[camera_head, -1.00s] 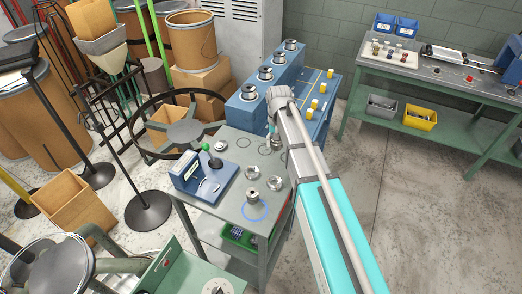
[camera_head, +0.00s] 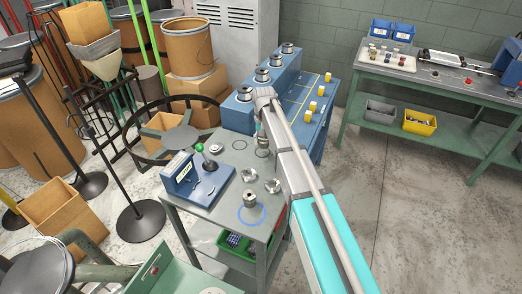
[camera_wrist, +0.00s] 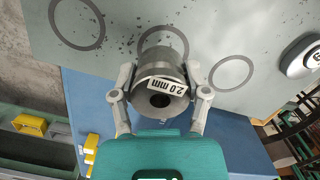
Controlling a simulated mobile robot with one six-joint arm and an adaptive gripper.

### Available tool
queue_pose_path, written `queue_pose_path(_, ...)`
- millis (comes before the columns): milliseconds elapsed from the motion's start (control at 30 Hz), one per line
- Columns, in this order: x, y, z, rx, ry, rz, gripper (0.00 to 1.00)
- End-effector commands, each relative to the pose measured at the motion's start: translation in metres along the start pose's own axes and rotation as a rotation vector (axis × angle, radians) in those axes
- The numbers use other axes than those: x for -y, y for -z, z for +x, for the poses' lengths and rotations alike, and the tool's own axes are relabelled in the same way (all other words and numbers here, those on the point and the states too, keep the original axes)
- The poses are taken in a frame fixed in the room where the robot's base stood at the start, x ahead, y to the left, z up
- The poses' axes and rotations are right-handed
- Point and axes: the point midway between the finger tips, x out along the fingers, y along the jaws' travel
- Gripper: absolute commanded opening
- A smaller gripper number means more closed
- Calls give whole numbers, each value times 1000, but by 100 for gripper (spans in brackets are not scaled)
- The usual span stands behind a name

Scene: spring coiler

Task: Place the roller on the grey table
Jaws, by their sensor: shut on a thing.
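In the head view, my gripper (camera_head: 261,136) is over the far right part of the grey table (camera_head: 224,200), and my arm hides much of this area.
A green workbench (camera_head: 440,85) stands at right.

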Motion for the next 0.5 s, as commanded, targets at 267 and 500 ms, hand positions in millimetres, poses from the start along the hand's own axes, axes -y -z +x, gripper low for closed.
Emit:
queue_pose_path(267, 0, 0, 0, 0, 0, 1, 0)
queue_pose_path(500, 1, 5, 5, 0, 0, 1, 0)
